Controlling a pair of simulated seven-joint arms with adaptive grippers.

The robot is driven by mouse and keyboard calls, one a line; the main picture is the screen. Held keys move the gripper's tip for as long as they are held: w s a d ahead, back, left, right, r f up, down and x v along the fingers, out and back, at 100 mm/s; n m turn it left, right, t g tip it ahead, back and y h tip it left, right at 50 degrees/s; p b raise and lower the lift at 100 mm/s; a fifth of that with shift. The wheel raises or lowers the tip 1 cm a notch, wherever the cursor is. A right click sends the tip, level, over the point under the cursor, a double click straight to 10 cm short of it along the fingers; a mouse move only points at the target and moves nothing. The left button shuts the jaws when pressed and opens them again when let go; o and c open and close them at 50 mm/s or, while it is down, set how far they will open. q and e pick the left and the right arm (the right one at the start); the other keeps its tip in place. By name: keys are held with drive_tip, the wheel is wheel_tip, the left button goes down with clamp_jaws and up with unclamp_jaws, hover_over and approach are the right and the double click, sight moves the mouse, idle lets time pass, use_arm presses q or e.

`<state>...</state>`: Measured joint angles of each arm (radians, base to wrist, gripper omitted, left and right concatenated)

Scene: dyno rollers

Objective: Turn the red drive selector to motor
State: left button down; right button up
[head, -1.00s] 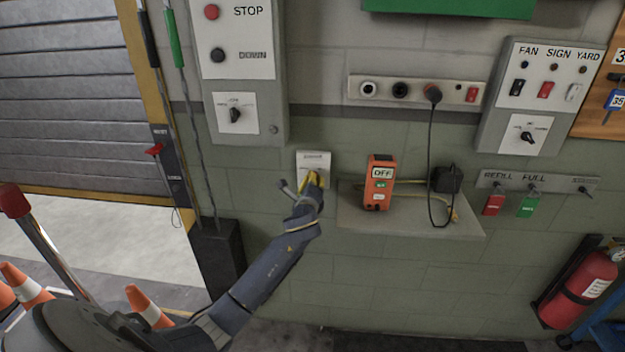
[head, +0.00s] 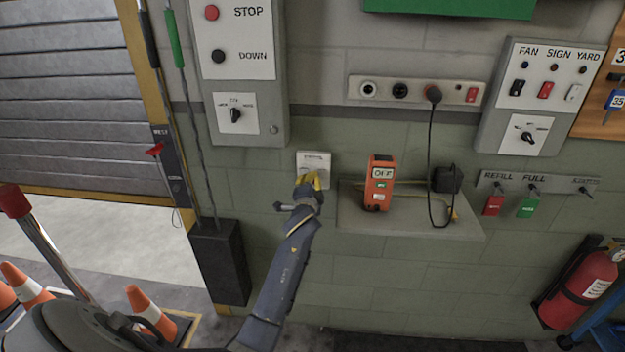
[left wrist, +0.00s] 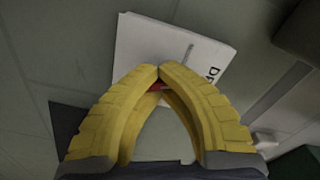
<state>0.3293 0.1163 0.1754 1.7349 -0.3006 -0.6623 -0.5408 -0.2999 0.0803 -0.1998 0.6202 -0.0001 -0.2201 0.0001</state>
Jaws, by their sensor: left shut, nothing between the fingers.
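A small white plate (head: 316,157) is mounted on the wall left of the shelf. It also shows in the left wrist view (left wrist: 135,50), with lettering that starts with "D" and a grey line. A small bit of red, likely the drive selector (left wrist: 163,87), shows just behind my fingertips in the wrist view; most of it is hidden, so its setting cannot be read. My left gripper (head: 312,180), with yellow fingers, is at the lower part of the plate. Its fingertips (left wrist: 159,69) meet, with nothing held between them. Whether they touch the selector is unclear. My right gripper is out of view.
A shelf (head: 410,225) with an orange device (head: 379,184) juts out right of the gripper. A grey STOP/DOWN box (head: 240,60) hangs above left. A red lever (head: 155,150) sits by the shutter. The wall below the plate is clear.

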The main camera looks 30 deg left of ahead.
use_arm(q)
drive_tip(key=shift+s+a+f+n, duration=0.1)
drive_tip(key=shift+a+n, duration=0.05)
drive_tip(key=shift+n, duration=0.85)
drive_tip(key=shift+a+f+n, duration=0.1)
drive_tip(key=shift+n, duration=0.9)
drive_tip(key=shift+f+n, duration=0.1)
drive_tip(key=shift+n, duration=0.2)
drive_tip(key=c, duration=0.9)
unclamp_jaws()
drive_tip(key=shift+a, duration=0.1)
drive_tip(key=v, duration=1.2)
